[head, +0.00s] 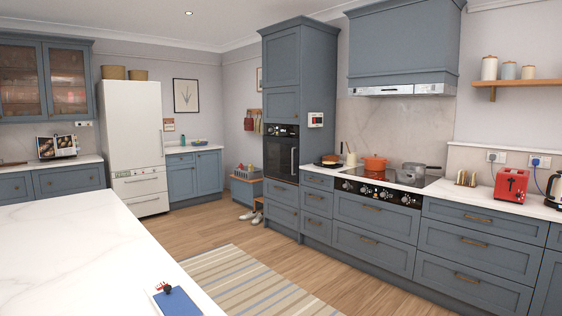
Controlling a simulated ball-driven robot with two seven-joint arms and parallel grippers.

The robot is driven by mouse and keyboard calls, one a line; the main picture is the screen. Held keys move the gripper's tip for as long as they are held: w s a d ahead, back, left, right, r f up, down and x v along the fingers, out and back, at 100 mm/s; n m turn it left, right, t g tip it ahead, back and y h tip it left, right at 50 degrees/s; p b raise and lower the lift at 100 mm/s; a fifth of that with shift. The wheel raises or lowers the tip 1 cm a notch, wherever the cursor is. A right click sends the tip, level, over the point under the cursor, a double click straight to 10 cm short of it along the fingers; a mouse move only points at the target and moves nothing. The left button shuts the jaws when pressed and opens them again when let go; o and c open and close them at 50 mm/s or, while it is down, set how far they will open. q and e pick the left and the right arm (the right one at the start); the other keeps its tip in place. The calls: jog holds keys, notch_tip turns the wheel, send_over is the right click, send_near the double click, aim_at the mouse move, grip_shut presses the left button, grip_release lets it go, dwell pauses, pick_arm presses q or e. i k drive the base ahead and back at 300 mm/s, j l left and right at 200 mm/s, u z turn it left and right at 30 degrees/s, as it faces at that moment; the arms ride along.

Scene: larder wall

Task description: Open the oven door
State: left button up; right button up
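The oven (280,157) is built into the tall blue cabinet near the middle of the head view. Its dark glass door appears closed and upright. A vertical light metal handle (293,161) runs down the right side of the door. A control panel (281,130) with knobs sits above the door. Neither of my grippers shows in this view.
A white marble island (80,250) fills the front left. A striped rug (255,280) lies on the wooden floor, which is clear before the oven. Shoes (250,214) and a blue crate bench (246,190) stand left of the tall cabinet. Drawers (370,209) line the right.

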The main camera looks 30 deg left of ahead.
aim_at(280, 160)
jog(key=i+z, duration=0.2)
jog(key=i, duration=0.5)
jog(key=i+u, duration=0.2)
jog(key=i, duration=0.35)
jog(key=i+l+u, duration=0.2)
jog(key=i, duration=0.35)
jog(key=i+l+u, duration=0.2)
jog(key=i, duration=0.35)
jog(key=i+j+u, duration=0.2)
jog(key=i+u, duration=0.2)
jog(key=i, duration=0.15)
jog(key=i+u, duration=0.45)
jog(key=i, duration=0.15)
jog(key=i+l+u, duration=0.1)
jog(key=i+u, duration=0.3)
jog(key=i, duration=0.2)
jog(key=i+z, duration=0.15)
jog(key=i, duration=0.7)
jog(key=i+j+z, duration=0.1)
jog(key=i, duration=0.7)
jog(key=j, duration=0.1)
